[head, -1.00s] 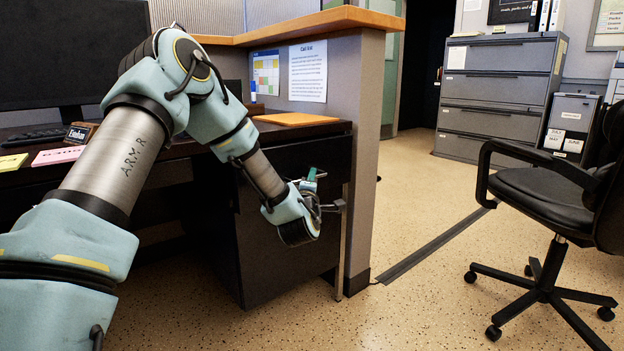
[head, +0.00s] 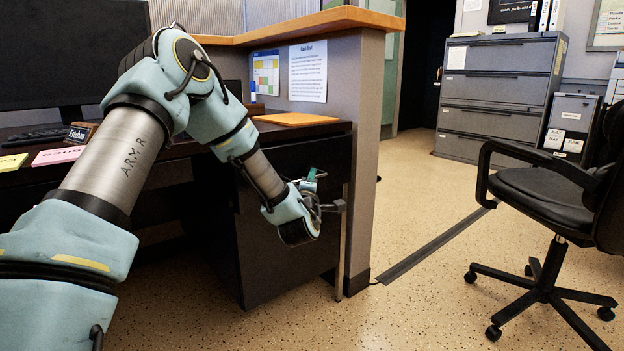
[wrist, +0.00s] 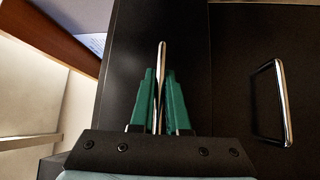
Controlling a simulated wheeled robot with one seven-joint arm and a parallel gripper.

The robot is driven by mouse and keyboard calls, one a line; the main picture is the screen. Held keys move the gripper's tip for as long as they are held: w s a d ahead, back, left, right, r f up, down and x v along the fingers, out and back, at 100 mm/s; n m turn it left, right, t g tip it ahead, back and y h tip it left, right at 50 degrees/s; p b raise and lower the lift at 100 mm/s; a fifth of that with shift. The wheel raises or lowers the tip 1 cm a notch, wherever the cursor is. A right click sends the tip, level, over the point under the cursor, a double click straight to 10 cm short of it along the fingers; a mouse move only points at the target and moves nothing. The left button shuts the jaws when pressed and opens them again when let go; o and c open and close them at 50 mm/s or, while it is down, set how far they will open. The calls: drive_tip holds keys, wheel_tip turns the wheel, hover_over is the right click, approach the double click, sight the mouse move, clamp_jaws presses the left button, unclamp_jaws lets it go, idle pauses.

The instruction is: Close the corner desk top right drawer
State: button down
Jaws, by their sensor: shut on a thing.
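The corner desk's top right drawer (wrist: 125,75) has a dark front with a slim silver bar handle (wrist: 161,58). My gripper (wrist: 161,85) has its green fingers shut on this handle, one on each side. In the head view my gripper (head: 312,180) is at the front of the dark drawer unit (head: 280,245), under the desk top. My wrist hides part of the drawer front there. I cannot tell how far the drawer stands out.
A second drawer front with a silver handle (wrist: 268,102) is beside the held one in the wrist view. A partition (head: 365,150) borders the desk on the right. A black office chair (head: 550,190) stands at right, with open floor (head: 420,310) between.

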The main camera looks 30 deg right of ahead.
sight(302, 174)
drive_tip(key=shift+w+a, duration=0.25)
drive_tip(key=shift+w, duration=0.8)
drive_tip(key=shift+w+a, duration=0.2)
drive_tip(key=shift+w, duration=0.85)
drive_tip(key=c, duration=0.9)
unclamp_jaws()
drive_tip(key=p+v, duration=0.1)
drive_tip(key=v, duration=0.9)
drive_tip(key=shift+s+a+f+p, duration=0.1)
drive_tip(key=shift+s+a+p, duration=0.05)
drive_tip(key=shift+s+p, duration=0.2)
